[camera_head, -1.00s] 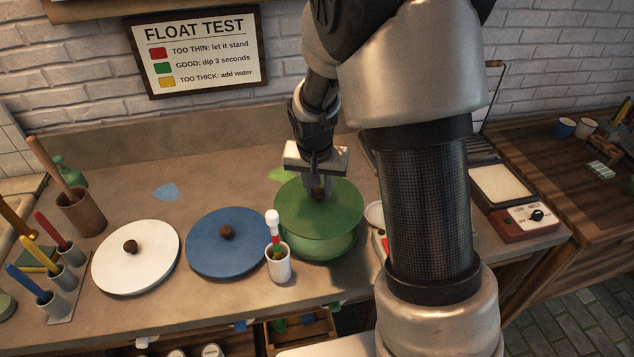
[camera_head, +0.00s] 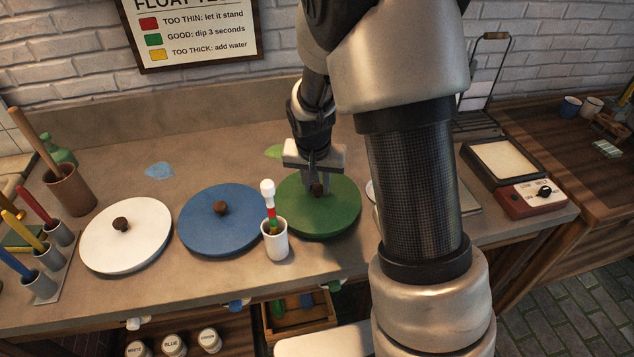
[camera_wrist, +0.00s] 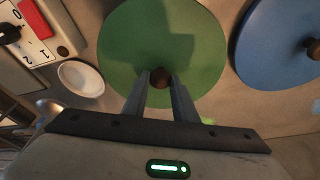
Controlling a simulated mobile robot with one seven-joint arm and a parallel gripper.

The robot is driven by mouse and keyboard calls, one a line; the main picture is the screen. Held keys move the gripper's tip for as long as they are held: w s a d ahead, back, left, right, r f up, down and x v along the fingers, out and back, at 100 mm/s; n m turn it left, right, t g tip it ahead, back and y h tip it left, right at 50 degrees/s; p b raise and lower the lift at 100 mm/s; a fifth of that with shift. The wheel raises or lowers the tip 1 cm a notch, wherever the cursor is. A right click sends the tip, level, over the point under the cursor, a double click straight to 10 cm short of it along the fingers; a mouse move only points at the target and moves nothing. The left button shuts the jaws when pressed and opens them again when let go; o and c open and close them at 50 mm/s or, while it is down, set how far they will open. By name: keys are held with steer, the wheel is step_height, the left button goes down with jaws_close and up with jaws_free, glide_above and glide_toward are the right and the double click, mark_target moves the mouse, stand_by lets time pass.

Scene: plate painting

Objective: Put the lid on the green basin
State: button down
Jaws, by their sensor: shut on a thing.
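The green lid (camera_head: 335,215) is a flat round disc with a brown knob (camera_head: 318,190) at its middle. It lies level at the right end of the row of lids, low over the spot of the green basin, and looks seated there like its neighbours. The basin is hidden under it. My gripper (camera_head: 316,186) comes down from above and is shut on the knob. In the wrist view, my two fingers (camera_wrist: 160,86) stand at either side of the knob, and the green lid (camera_wrist: 150,40) spreads out beyond them.
A blue lid (camera_head: 210,235) and a white lid (camera_head: 120,250) lie to the left.

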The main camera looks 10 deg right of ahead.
steer(key=shift+f, duration=0.1)
stand_by(0.5)
steer(key=c, duration=0.8)
jaws_free()
steer(key=shift+r+p, duration=2.15)
steer(key=shift+r, duration=1.35)
